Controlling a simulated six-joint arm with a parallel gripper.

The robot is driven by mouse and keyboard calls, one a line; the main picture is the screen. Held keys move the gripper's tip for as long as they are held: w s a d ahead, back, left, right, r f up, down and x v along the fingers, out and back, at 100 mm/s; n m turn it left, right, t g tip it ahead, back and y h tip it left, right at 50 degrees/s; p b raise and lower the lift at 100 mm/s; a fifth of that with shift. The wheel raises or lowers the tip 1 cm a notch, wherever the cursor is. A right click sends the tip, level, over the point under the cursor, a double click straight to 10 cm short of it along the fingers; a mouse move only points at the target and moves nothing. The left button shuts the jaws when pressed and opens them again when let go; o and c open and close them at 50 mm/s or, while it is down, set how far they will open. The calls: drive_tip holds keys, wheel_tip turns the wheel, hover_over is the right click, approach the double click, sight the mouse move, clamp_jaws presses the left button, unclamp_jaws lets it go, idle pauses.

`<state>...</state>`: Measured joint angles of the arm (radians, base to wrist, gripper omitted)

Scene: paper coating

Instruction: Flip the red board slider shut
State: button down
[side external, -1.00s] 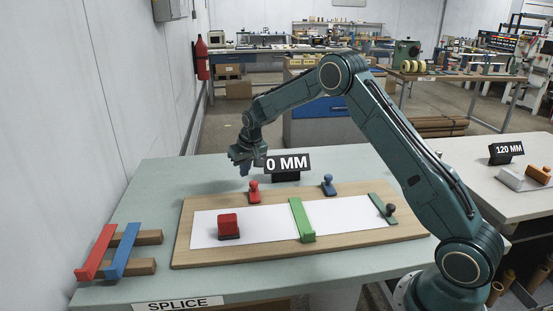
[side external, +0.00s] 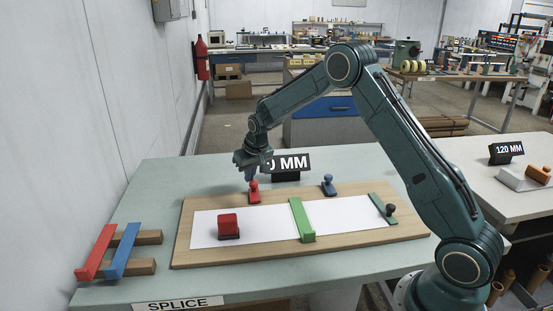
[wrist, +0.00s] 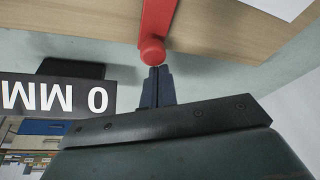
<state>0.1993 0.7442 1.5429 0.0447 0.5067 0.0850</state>
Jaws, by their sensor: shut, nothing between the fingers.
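The red slider (side external: 254,192) is a small red piece with a round knob at the back edge of the wooden board (side external: 184,248). In the wrist view its red knob and arm (wrist: 153,48) stand just ahead of my fingertips. My gripper (side external: 250,177) is shut and empty, pointing down right behind the red knob. In the wrist view the fingers (wrist: 158,72) are together and meet the lower edge of the knob in the picture; I cannot tell if they touch it.
White paper (side external: 262,219) lies on the board with a red block (side external: 228,225) and a green bar (side external: 301,219). A blue slider (side external: 328,186) stands at the back edge. The 0 MM sign (side external: 296,163) is close behind my gripper. Red and blue bars (side external: 97,251) lie left.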

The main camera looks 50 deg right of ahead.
sight(252, 201)
drive_tip(key=shift+s+a, duration=2.3)
drive_tip(key=shift+s, duration=0.05)
drive_tip(key=shift+w, duration=0.1)
drive_tip(key=shift+w+d+r, duration=0.1)
drive_tip(key=shift+w+d, duration=0.1)
drive_tip(key=shift+w, duration=0.45)
drive_tip(key=shift+w+d+r, duration=0.1)
drive_tip(key=shift+w+d, duration=0.15)
drive_tip(key=shift+w, duration=0.4)
drive_tip(key=shift+w+d+r, duration=0.1)
drive_tip(key=shift+w+d, duration=0.1)
drive_tip(key=shift+w, duration=0.45)
drive_tip(key=v, duration=1)
drive_tip(key=shift+s+a+r, duration=0.1)
drive_tip(key=shift+s, duration=0.05)
